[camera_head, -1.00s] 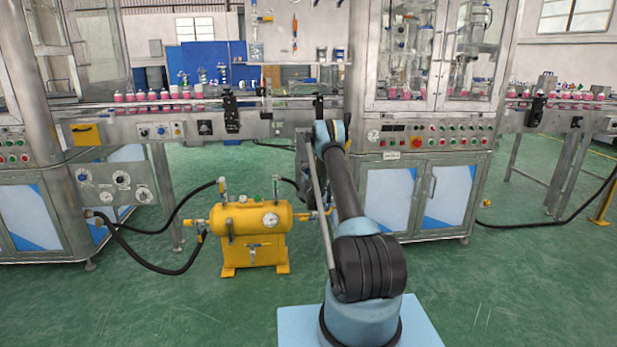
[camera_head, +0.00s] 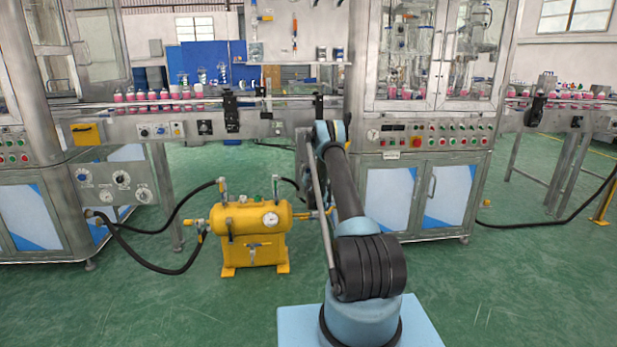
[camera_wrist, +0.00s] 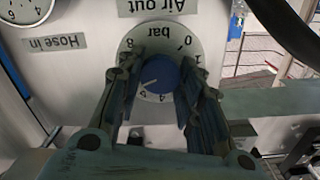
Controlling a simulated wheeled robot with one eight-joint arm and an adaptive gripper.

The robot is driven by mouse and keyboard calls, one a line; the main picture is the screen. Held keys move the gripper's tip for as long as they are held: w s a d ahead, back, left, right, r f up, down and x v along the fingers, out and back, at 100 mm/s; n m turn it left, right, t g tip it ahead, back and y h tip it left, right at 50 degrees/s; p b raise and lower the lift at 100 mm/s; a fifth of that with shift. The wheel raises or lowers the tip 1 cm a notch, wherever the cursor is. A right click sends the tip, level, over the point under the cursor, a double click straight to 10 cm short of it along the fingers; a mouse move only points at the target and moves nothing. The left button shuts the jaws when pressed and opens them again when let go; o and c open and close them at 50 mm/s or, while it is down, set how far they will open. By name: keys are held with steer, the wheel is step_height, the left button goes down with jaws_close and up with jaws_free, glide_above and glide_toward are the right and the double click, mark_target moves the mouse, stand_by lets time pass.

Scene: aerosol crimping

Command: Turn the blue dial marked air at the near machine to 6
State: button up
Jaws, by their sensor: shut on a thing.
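The wrist view is upside down. In it a blue dial (camera_wrist: 160,77) sits on a round white scale marked "bar" (camera_wrist: 152,35), below an "Air out" label (camera_wrist: 160,7). Its white pointer mark points to the lower left, between the 4 and the left side of the scale. My gripper (camera_wrist: 158,95) has its two fingers on either side of the dial and is shut on it. The fingers cover parts of the scale at left and right. In the head view my arm hides the dial and gripper.
A round gauge (camera_wrist: 25,10) and a "Hose in" label (camera_wrist: 57,43) are beside the dial. A yellow tank (camera_head: 253,222) with black hoses stands left of my arm. The conveyor (camera_head: 200,122) carries pink bottles. Green floor is clear at front.

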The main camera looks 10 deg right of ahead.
steer(key=shift+w+a, duration=0.1)
steer(key=shift+a, duration=0.2)
steer(key=o, duration=1.1)
steer(key=shift+c, duration=0.2)
steer(key=shift+d, duration=0.1)
